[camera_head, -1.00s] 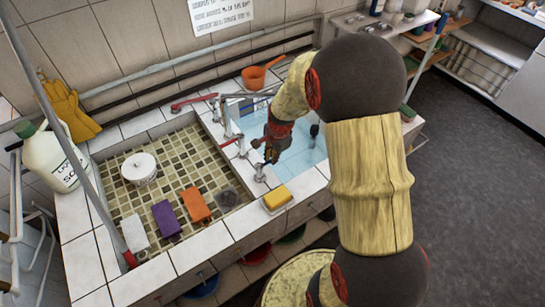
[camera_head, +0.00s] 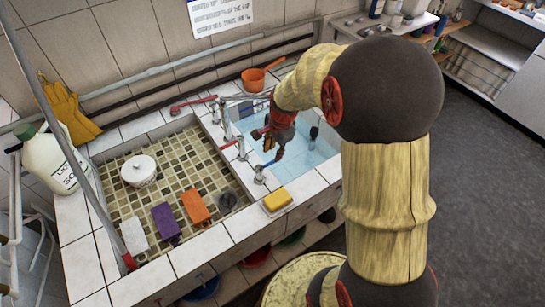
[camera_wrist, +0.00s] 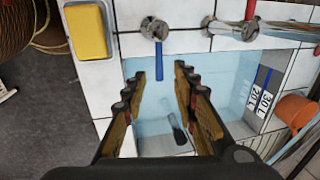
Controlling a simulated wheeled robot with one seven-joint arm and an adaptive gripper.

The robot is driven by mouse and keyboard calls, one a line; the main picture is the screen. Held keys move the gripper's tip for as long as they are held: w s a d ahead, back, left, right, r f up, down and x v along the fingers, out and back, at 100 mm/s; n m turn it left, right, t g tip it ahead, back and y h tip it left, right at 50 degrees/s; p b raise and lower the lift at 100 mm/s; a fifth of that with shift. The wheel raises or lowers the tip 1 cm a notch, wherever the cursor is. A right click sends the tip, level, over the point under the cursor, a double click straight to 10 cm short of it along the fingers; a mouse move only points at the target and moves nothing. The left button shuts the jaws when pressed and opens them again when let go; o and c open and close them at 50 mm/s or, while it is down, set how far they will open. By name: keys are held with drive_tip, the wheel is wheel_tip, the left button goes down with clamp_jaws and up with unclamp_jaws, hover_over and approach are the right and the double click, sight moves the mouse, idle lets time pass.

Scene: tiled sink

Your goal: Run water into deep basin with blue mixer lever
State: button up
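The blue mixer lever (camera_wrist: 159,65) hangs from a chrome valve body (camera_wrist: 155,28) at the rim of the deep basin. In the wrist view it lies between my gripper's (camera_wrist: 158,73) spread fingertips, with gaps visible on both sides. The gripper is open and holds nothing. In the head view, my gripper (camera_head: 270,140) is low over the left side of the deep basin (camera_head: 318,153), beside the chrome taps, partly hidden by my wrist. The basin is light blue inside; I cannot tell how much water it holds. No running stream is visible.
A yellow sponge (camera_head: 277,200) lies on the front rim. An orange dipper (camera_head: 254,78) stands behind the basin. The shallow left basin holds a white pot (camera_head: 139,170) and several coloured blocks.

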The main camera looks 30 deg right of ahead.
wheel_tip(320, 180, up, 6)
drive_tip(key=s, duration=0.1)
drive_tip(key=shift+s, duration=0.15)
drive_tip(key=shift+f, duration=0.1)
idle(0.4)
drive_tip(key=s+a+r+n+t, duration=0.3)
drive_tip(key=s+a+r+n, duration=1.1)
drive_tip(key=s+n, duration=0.3)
drive_tip(key=shift+s+a+r, duration=0.15)
drive_tip(key=shift+s+r, duration=0.75)
drive_tip(key=shift+s, duration=0.15)
